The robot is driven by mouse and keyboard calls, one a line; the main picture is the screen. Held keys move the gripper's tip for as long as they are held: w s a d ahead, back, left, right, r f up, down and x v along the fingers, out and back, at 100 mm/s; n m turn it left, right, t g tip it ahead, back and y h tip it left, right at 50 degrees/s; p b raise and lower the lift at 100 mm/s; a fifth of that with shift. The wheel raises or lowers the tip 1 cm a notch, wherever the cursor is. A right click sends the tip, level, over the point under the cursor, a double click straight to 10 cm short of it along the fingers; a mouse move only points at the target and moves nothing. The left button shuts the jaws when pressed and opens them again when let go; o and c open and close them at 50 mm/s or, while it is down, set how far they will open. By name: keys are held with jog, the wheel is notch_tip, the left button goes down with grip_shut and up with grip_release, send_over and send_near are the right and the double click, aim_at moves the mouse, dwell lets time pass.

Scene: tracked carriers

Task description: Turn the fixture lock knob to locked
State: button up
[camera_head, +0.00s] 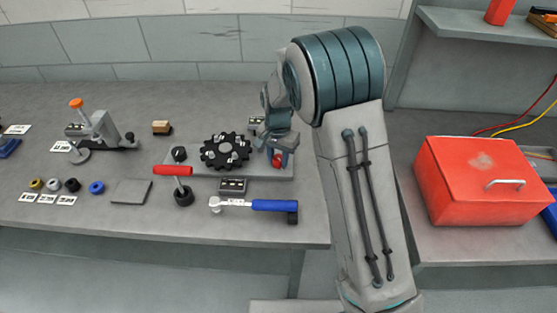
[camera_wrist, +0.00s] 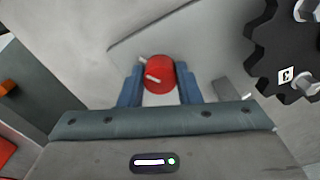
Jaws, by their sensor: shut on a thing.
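The lock knob is a round red knob (camera_wrist: 158,80) with a white pointer mark, set on a light grey fixture plate (camera_wrist: 205,45). In the head view the red knob (camera_head: 280,160) shows partly below my gripper, at the right end of the fixture plate (camera_head: 225,168). My gripper (camera_wrist: 160,88) has its two blue fingers on either side of the knob, shut on it. In the head view my gripper (camera_head: 277,150) reaches down over the knob. A black toothed sprocket (camera_head: 226,151) sits on the plate to the left of the knob. Any lock labels are too small to read.
A red toolbox (camera_head: 480,180) stands at the right. A toggle clamp (camera_head: 100,128) and small coloured rings are at the left.

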aim_at(278, 158)
jog(key=n+b, duration=0.2)
jog(key=n, duration=0.3)
jog(key=shift+n, duration=0.3)
jog(key=n+b, duration=0.1)
jog(key=n, duration=0.4)
jog(key=shift+n, duration=0.4)
jog(key=o, duration=1)
jog(key=shift+c, duration=0.2)
notch_tip(278, 158, up, 14)
